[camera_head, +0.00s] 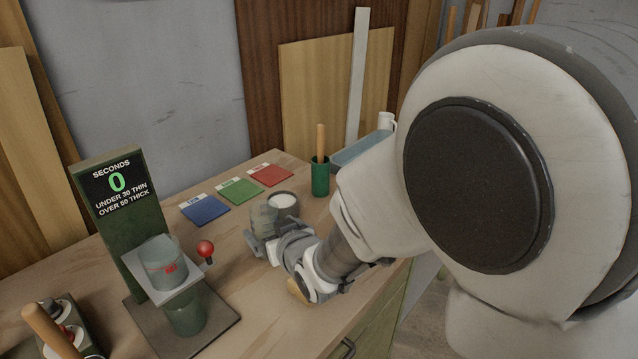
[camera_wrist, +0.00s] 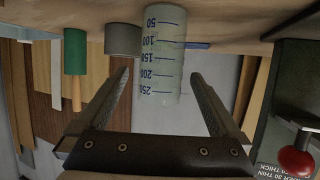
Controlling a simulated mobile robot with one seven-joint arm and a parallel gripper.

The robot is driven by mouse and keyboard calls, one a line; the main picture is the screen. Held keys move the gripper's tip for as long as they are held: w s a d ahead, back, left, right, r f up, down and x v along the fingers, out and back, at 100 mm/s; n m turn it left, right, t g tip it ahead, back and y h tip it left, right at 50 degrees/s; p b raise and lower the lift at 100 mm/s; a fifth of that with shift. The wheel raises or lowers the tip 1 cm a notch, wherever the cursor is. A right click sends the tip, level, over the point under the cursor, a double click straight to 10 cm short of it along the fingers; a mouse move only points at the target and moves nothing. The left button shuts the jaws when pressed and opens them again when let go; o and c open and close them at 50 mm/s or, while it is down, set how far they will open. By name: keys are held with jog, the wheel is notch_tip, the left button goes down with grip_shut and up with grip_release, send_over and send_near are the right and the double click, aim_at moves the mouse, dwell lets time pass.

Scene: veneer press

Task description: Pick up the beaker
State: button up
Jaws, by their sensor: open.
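The beaker is a clear, upright cylinder with blue graduation marks. It stands on the bench (camera_head: 335,260) and shows upside down in the wrist view (camera_wrist: 162,62). In the head view the beaker (camera_head: 263,216) is faint, just beyond my gripper (camera_head: 262,238), which partly hides its lower part. In the wrist view my gripper (camera_wrist: 160,78) is open, with one finger at each side of the beaker and visible gaps between. The fingers do not appear to touch it.
A grey pot with white contents (camera_head: 284,203) stands close behind the beaker. A green holder with a wooden stick (camera_head: 320,177) is farther back. Blue (camera_head: 204,209), green and red cards lie behind. A green timer stand (camera_head: 118,215) with a cup and red knob (camera_head: 205,248) is left.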

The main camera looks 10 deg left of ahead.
jog(key=x, duration=0.4)
jog(key=shift+a, duration=0.1)
jog(key=c, duration=1.3)
jog(key=shift+r, duration=0.1)
jog(key=shift+c, duration=0.2)
